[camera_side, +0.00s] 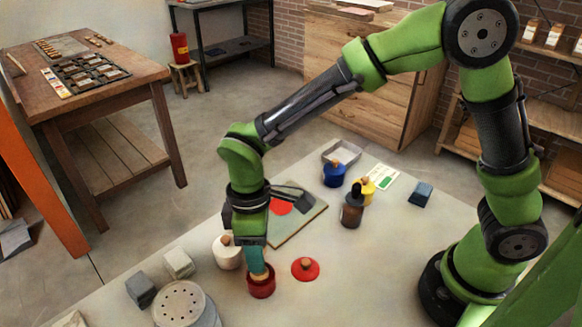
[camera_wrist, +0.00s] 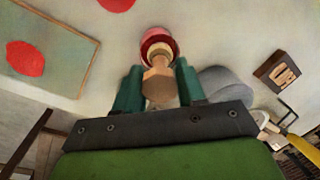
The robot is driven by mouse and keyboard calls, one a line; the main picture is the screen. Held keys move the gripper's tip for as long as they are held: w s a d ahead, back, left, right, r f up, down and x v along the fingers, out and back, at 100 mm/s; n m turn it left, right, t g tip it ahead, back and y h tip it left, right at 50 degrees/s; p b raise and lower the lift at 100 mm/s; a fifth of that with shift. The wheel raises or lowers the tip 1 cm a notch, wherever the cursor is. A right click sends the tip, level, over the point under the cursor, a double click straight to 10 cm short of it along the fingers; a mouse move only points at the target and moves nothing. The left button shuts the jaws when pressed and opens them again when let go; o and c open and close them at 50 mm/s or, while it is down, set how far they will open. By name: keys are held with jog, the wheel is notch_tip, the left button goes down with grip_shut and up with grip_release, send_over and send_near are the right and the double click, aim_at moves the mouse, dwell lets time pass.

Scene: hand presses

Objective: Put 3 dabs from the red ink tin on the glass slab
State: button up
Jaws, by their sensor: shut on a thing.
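The open red ink tin (camera_side: 261,287) stands on the table below my gripper (camera_side: 257,262). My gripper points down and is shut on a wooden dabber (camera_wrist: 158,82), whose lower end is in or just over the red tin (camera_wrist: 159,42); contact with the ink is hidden. The glass slab (camera_side: 303,227) lies flat behind my gripper, partly covered by my arm. One large red patch (camera_side: 281,207) shows on it, also visible in the wrist view (camera_wrist: 25,58).
A white pot (camera_side: 227,252) stands close left of the tin. A dark bottle (camera_side: 352,208), a blue tin (camera_side: 334,174) and a yellow tin (camera_side: 367,190) stand behind right. A perforated grey can (camera_side: 182,305) is at front left. The table's right front is clear.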

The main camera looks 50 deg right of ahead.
jog(key=shift+f, duration=0.1)
jog(key=shift+r, duration=3.55)
jog(key=w+d+f+t, duration=0.1)
jog(key=w+d, duration=0.4)
jog(key=d, duration=0.3)
jog(key=w+d+f, duration=0.1)
jog(key=w+d, duration=0.4)
jog(key=d, duration=0.4)
jog(key=shift+h, duration=0.4)
jog(key=shift+w+a+f, duration=0.1)
jog(key=shift+a+f, duration=0.05)
jog(key=shift+f, duration=1.35)
jog(key=shift+a+f, duration=0.1)
jog(key=shift+f, duration=1.4)
jog(key=shift+f, duration=0.6)
jog(key=shift+r, duration=0.1)
notch_tip(320, 180, up, 7)
